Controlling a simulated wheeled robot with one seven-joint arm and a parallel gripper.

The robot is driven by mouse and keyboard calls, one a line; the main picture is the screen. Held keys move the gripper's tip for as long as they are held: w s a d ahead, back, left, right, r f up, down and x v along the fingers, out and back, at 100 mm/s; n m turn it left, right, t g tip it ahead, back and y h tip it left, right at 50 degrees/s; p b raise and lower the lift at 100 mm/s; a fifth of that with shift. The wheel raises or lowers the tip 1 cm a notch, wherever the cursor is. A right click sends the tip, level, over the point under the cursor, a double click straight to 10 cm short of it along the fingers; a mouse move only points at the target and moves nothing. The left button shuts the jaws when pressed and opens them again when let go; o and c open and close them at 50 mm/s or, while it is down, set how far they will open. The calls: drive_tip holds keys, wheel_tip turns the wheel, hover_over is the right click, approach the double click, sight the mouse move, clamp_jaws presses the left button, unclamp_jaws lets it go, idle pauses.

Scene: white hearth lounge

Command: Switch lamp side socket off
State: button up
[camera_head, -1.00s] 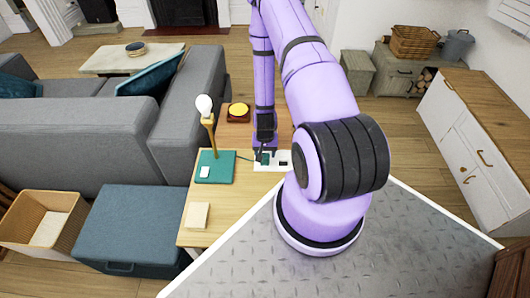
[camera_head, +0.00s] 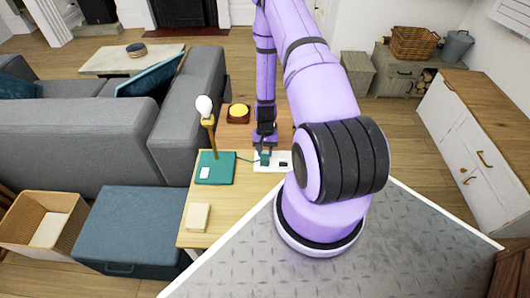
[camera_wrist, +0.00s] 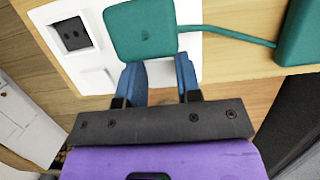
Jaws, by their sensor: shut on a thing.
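The lamp has a bare white bulb (camera_head: 204,105), a yellow stem and a teal base (camera_head: 217,169) on a wooden table. A teal cord runs from the base to a square teal plug (camera_wrist: 142,28) at one side of a white socket panel (camera_head: 276,167). The panel (camera_wrist: 97,52) also shows a dark empty socket (camera_wrist: 73,34) and a white rocker (camera_wrist: 97,80). My gripper (camera_wrist: 157,62) is shut on the teal plug, with its blue fingers at the plug's near edge. I cannot tell whether the plug is seated or lifted off the panel.
A yellow button on a dark base (camera_head: 238,113) sits beyond the panel. A cream block (camera_head: 198,217) lies on the near table end. A grey sofa (camera_head: 80,145) and blue ottoman (camera_head: 135,225) stand left; a white cabinet (camera_head: 465,140) stands right.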

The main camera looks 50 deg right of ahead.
sight(265, 151)
drive_tip(key=o, duration=0.9)
drive_tip(key=v, duration=1.1)
drive_tip(key=shift+f, duration=0.1)
